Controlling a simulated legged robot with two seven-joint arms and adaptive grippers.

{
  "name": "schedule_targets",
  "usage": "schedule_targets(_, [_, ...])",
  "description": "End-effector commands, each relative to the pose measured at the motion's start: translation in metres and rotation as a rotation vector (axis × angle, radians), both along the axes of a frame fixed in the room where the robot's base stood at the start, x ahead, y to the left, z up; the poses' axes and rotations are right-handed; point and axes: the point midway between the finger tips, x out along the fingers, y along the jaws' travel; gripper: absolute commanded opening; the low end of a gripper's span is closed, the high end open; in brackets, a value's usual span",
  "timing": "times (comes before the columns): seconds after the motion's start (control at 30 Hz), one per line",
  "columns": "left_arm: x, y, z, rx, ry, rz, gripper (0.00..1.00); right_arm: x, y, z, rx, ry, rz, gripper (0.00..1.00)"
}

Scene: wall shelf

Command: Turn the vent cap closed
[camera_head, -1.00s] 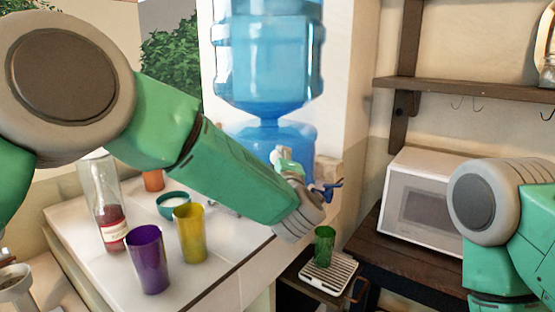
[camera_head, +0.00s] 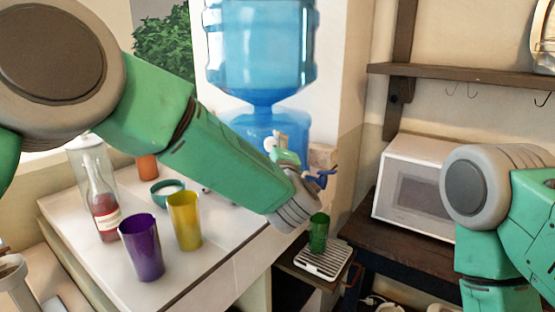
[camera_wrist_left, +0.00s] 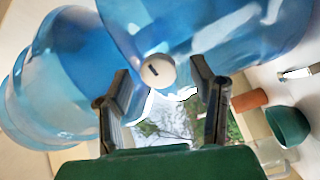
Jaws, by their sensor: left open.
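The vent cap (camera_wrist_left: 158,70) is a small white disc with a short dark slot, on the blue water dispenser in the left wrist view. The slot looks slightly tilted. My left gripper (camera_wrist_left: 160,88) is open, with one dark finger on each side of the cap in the picture. I cannot tell whether either finger touches it. In the head view my left gripper (camera_head: 287,157) is at the front of the dispenser's lower blue tank (camera_head: 250,128), under the large blue bottle (camera_head: 260,45). My right arm shows at the right, but its gripper is out of view.
A blue tap (camera_head: 322,177) is close beside my left gripper. A green cup (camera_head: 318,232) stands on the drip tray (camera_head: 335,262) below. A purple cup (camera_head: 142,250), yellow cup (camera_head: 185,222) and bottle (camera_head: 103,207) stand on the white counter. A microwave (camera_head: 418,190) is at right.

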Motion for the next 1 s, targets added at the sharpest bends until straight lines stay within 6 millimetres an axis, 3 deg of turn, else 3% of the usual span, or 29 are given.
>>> schedule_targets(0.5, [-0.095,-0.016,-0.007,0.003,0.003,-0.003,0.51,0.001,0.000,0.000,0.000,-0.001,0.000,0.40])
schedule_targets(0.7, [-0.109,-0.018,-0.009,0.003,0.003,-0.001,0.51,0.001,0.000,0.000,0.000,-0.001,0.000,0.40])
schedule_targets(1.0, [-0.109,-0.018,-0.009,0.003,0.003,-0.001,0.51,0.004,0.000,-0.001,0.001,0.001,0.000,0.40])
